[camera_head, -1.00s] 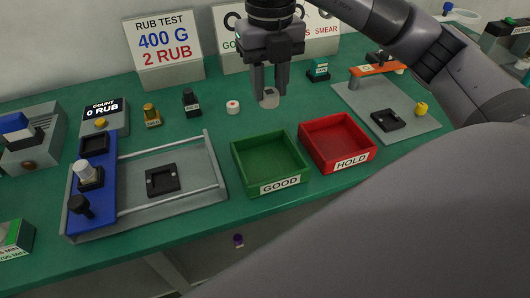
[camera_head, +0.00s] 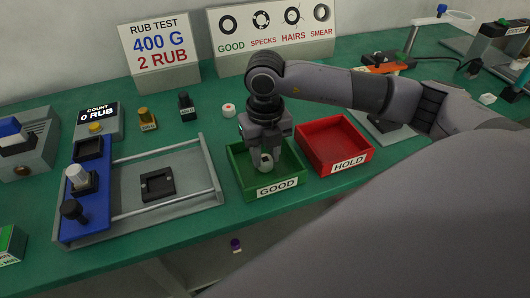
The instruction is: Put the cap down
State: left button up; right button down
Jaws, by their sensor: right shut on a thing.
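My right gripper (camera_head: 265,163) points down into the green GOOD tray (camera_head: 277,190), with its fingers below the level of the rim. It is shut on a small whitish cap (camera_head: 266,160), which shows only partly between the fingers. I cannot tell whether the cap touches the tray floor. My left gripper is not in view.
The red HOLD tray (camera_head: 348,170) stands just right of the green tray. The rub rig with its blue plate (camera_head: 90,203) and rails is at the left. Signs line the back.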

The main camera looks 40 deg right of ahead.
aim_at(265, 159)
jog(key=shift+f, duration=0.2)
jog(key=shift+f, duration=0.1)
jog(key=c, duration=0.8)
grip_release()
jog(key=shift+r, duration=0.4)
notch_tip(265, 159, up, 12)
jog(key=shift+f, duration=0.25)
